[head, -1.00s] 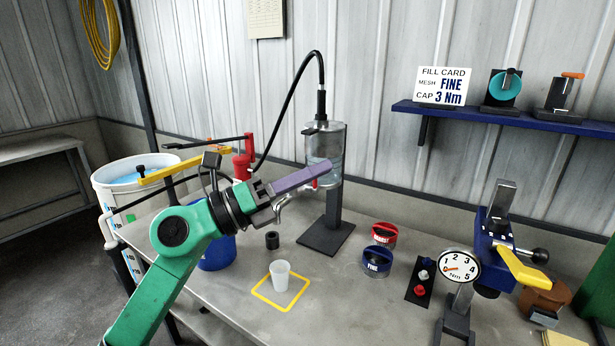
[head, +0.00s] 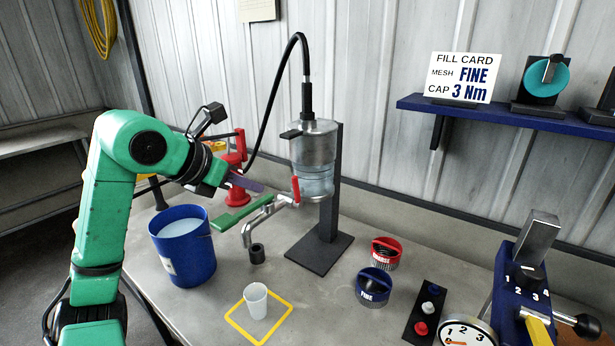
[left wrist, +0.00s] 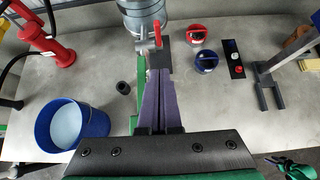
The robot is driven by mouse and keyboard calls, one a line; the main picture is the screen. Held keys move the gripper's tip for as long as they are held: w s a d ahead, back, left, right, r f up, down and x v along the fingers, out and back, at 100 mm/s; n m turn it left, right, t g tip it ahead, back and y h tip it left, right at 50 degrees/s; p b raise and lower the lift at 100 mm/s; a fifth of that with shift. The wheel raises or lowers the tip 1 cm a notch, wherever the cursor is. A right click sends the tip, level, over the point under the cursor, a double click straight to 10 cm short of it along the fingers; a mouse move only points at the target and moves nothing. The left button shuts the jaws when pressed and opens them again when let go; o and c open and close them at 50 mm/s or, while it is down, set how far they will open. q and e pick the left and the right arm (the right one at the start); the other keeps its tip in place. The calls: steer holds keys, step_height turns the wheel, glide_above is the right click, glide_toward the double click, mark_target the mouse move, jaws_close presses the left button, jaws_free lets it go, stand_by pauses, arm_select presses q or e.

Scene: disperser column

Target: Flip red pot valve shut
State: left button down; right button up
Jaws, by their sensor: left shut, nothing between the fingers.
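The clear pot (head: 313,160) hangs on a dark stand. Its red valve lever (head: 296,189) stands roughly upright at the base, where the grey spout (head: 262,215) joins. The lever also shows at the top of the left wrist view (left wrist: 157,30). My left gripper (head: 262,186) has its purple fingers shut and empty, left of the lever and apart from it in the head view. In the left wrist view the fingers (left wrist: 159,75) point toward the lever. Small green and dark parts at that view's lower right may be my right arm; its finger state is unclear.
A green bar (head: 240,216) lies near the spout. A blue bucket (head: 183,250) stands left, a white cup (head: 256,300) in a yellow square in front. Red (head: 386,252) and blue (head: 373,286) caps sit right of the stand. A red pump (head: 235,180) stands behind my gripper.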

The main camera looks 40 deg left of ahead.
mark_target(293, 180)
arm_select(q)
steer(key=p+x, duration=0.2)
steer(key=x, duration=0.1)
steer(key=w+r+p+x, duration=0.1)
steer(key=p+x, duration=0.1)
steer(key=x, duration=0.1)
steer(key=p+x, duration=0.3)
steer(key=x, duration=0.1)
steer(key=shift+w+r, duration=0.2)
steer(key=shift+r, duration=0.25)
steer(key=shift+w, duration=0.2)
steer(key=shift+w+f, duration=0.2)
steer(key=shift+f, duration=0.05)
steer(key=shift+w+r, duration=0.2)
steer(key=shift+w, duration=0.4)
steer(key=shift+w+a+r+b, duration=0.1)
steer(key=shift+w+b, duration=0.05)
steer(key=shift+b, duration=0.35)
steer(key=shift+r, duration=0.35)
arm_select(e)
step_height(293, 180, up, 6)
steer(key=s, duration=0.2)
steer(key=shift+s, duration=0.35)
arm_select(q)
steer(key=shift+r, duration=0.1)
arm_select(e)
steer(key=shift+d+r, duration=0.1)
